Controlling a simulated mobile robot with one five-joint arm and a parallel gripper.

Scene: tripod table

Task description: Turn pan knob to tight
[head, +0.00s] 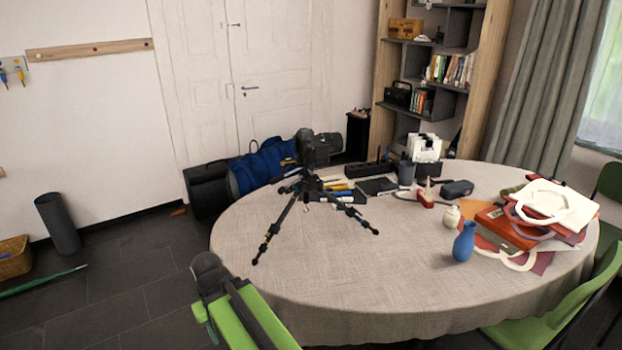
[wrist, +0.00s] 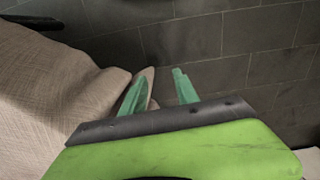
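A small black tripod (head: 309,188) stands with its legs spread on the round cloth-covered table (head: 340,270). A black camera with a long lens (head: 318,147) sits on top of it. The pan knob is too small to make out on the dark tripod head. My green arm reaches up from the bottom of the head view, left of the table's front edge and well short of the tripod. In the wrist view my gripper (wrist: 159,82) points down at the dark floor beside the tablecloth. Its two teal fingers are apart, with nothing held between them.
A blue vase (head: 464,242), a cream vase (head: 451,216) and a red box with papers (head: 505,228) stand on the table's right side. Pens and desk items lie behind the tripod. The table's front middle is clear. Green chairs (head: 560,310) stand at the right.

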